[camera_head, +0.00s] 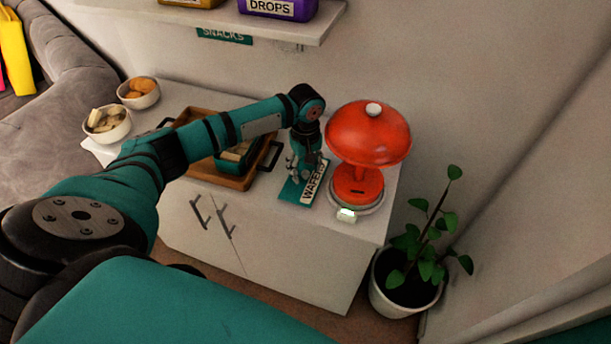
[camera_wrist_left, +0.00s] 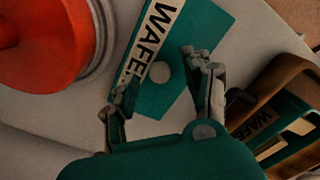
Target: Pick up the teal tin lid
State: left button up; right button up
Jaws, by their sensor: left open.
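The teal tin lid (camera_head: 289,193), with a white "WAFE..." label, lies flat on the white cabinet top, left of the red lamp's base. In the left wrist view the lid (camera_wrist_left: 208,28) shows a pale round knob (camera_wrist_left: 159,72) beside its label. My left gripper (camera_head: 303,172) is over the lid, pointing down. In the wrist view my left gripper (camera_wrist_left: 160,80) is open, its fingers on either side of the knob; I cannot tell whether they touch it. The arm hides part of the lid in the head view. My right gripper is not in view.
A red lamp (camera_head: 368,133) stands close right of the lid. A wooden tray (camera_head: 232,181) with an open teal tin (camera_head: 254,157) sits left. Two bowls of snacks (camera_head: 107,134) (camera_head: 138,101) stand far left. A shelf (camera_head: 215,21) hangs above; a potted plant (camera_head: 402,285) stands right.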

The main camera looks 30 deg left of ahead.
pick_arm(q)
jog(key=shift+f, duration=0.6)
grip_shut()
jog(key=shift+r, duration=0.1)
